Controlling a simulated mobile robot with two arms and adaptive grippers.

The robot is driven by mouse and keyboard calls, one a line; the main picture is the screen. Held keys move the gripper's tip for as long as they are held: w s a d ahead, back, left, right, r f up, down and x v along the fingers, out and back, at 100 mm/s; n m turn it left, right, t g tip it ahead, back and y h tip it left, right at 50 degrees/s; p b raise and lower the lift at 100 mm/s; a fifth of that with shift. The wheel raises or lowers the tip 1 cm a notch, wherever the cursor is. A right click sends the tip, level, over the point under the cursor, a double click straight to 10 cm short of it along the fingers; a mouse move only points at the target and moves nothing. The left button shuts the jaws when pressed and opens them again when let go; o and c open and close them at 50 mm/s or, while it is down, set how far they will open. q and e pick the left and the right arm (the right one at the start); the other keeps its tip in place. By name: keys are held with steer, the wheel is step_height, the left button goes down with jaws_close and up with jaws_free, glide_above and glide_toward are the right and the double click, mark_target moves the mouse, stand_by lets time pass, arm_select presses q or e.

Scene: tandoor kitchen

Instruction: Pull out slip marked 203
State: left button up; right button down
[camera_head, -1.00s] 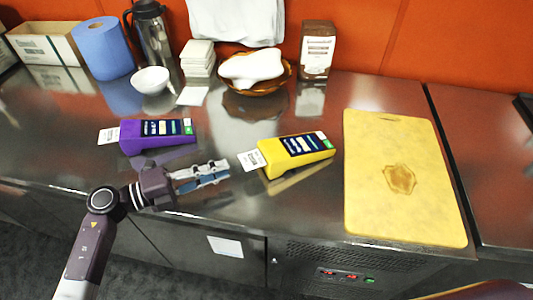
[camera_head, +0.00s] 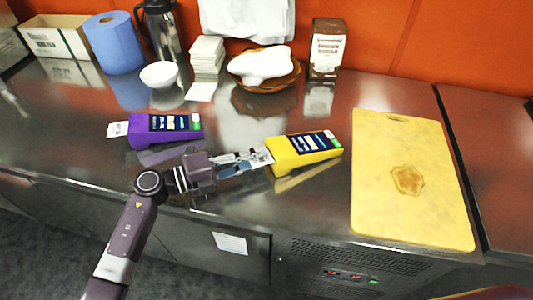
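A yellow card terminal (camera_head: 308,158) lies on the steel counter with a white paper slip (camera_head: 263,155) sticking out of its left end. A purple terminal (camera_head: 139,132) lies further left with its own white slip (camera_head: 117,129). The print on both slips is too small to read. My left gripper (camera_head: 258,159) is at the yellow terminal's slip, its fingertips overlapping the slip in the picture and partly hiding it. I cannot tell whether the fingers have closed on it. My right gripper is out of view.
A yellow cutting board (camera_head: 382,205) lies to the right. Behind stand a blue paper roll (camera_head: 114,45), a flask (camera_head: 160,32), a white bowl (camera_head: 159,75), stacked napkins (camera_head: 206,60), a basket (camera_head: 286,82) and a brown box (camera_head: 327,48).

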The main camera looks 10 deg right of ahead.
arm_select(q)
steer(key=shift+c, duration=0.4)
jaws_close()
steer(key=shift+a, duration=0.15)
steer(key=shift+s+a, duration=0.2)
steer(key=shift+a, duration=0.3)
steer(key=shift+v, duration=2.1)
steer(key=shift+r+p, duration=0.1)
steer(key=shift+p, duration=0.25)
